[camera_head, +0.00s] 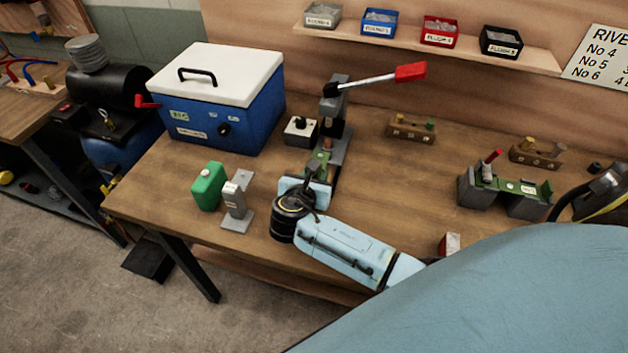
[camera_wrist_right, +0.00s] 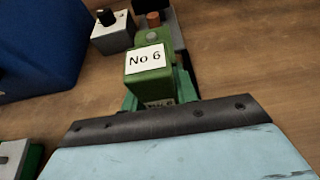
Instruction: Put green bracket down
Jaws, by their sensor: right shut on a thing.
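The green bracket (camera_head: 322,159) is at the foot of the lever press (camera_head: 338,130), at the end of my right gripper (camera_head: 318,172). In the right wrist view the bracket (camera_wrist_right: 150,80) carries a white "No 6" label and lies just past the wrist's dark edge. My right gripper is shut on the bracket; its fingertips are largely hidden. I cannot tell whether the bracket touches the press base or the bench. My left gripper is not in view.
A blue cooler (camera_head: 215,110), green can (camera_head: 208,186) and grey stand (camera_head: 237,205) stand left. A green-topped fixture (camera_head: 515,190) stands right. A large blue curved surface (camera_head: 510,290) fills the lower right.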

